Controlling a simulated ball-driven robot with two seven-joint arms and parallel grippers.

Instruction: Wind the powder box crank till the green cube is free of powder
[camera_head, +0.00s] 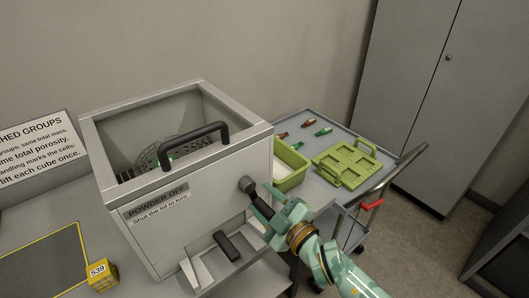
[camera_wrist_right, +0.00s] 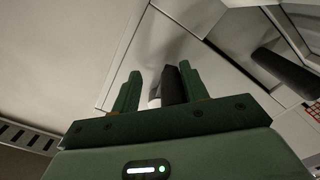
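The powder box (camera_head: 190,215) is a grey box labelled "POWDER OFF" and "Shut the lid to turn". Its framed top (camera_head: 105,150) bears a black handle and looks shut. Inside is a mesh drum (camera_head: 152,156); a small green patch (camera_head: 171,157), likely the green cube, shows through, its powder state unclear. A round black crank knob (camera_head: 247,185) sticks out at the front right. My right gripper (camera_head: 262,212) is beside it. In the right wrist view, the fingers (camera_wrist_right: 158,88) stand apart, with a dark grip (camera_wrist_right: 173,85) close by the right finger. My left gripper is not in view.
A black handle (camera_head: 227,245) projects low on the box front. Right of the box, a cart (camera_head: 345,132) carries a green bin (camera_head: 290,180), a green tray (camera_head: 345,163) and small coloured pieces. A yellow "539" block (camera_head: 101,275) lies at front left. A sign stands behind.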

